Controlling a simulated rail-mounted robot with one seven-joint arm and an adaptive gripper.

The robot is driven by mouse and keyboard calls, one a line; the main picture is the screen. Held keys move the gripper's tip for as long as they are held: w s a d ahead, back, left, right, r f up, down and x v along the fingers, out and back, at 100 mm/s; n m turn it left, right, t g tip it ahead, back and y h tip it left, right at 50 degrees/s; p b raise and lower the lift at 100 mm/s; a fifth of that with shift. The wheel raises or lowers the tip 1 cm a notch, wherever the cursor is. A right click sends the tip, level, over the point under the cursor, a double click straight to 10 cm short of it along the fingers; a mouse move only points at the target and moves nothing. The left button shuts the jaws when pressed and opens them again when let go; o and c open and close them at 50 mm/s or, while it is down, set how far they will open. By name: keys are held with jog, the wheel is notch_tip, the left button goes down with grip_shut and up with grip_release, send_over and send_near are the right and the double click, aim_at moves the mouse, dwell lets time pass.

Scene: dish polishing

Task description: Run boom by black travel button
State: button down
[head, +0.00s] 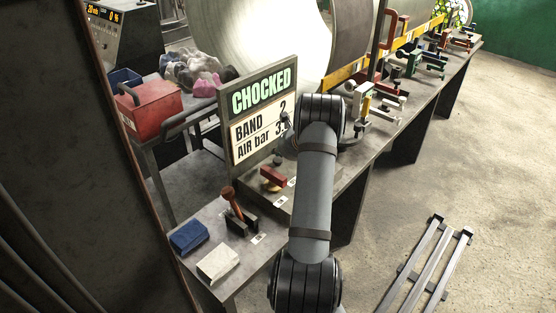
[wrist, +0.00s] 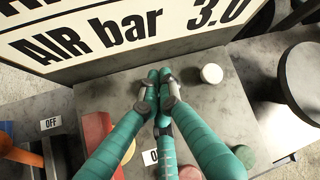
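In the wrist view my gripper (wrist: 160,84) has teal fingers that meet at their tips over the grey console top (wrist: 120,88). They look shut, with nothing seen between them. A cream round button (wrist: 211,73) is just right of the tips. A green round button (wrist: 243,154) and a partly covered red one (wrist: 190,172) are nearer the lower edge. I cannot pick out a black travel button with certainty; the fingers hide part of the top. In the head view my arm covers much of the console, right of the CHOCKED sign (head: 262,92).
An orange-handled lever (head: 232,205), a red handle (head: 272,178), a blue block (head: 189,237) and a white block (head: 218,262) are on the bench. A large dark disc (wrist: 305,78) is at the wrist view's right. A metal rack (head: 428,266) lies on the otherwise clear floor.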

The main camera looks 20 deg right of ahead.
jog(key=shift+f, duration=0.2)
jog(key=shift+f+b, duration=0.25)
jog(key=shift+b, duration=0.4)
jog(key=shift+f+b, duration=0.65)
dwell(2.1)
dwell(1.6)
jog(key=shift+r+p, duration=0.3)
jog(key=shift+r, duration=0.15)
jog(key=shift+f+b, duration=0.2)
jog(key=shift+b, duration=0.15)
dwell(1.0)
jog(key=shift+r, duration=0.3)
dwell(0.4)
jog(key=shift+r+p, duration=0.55)
jog(key=shift+p, duration=0.05)
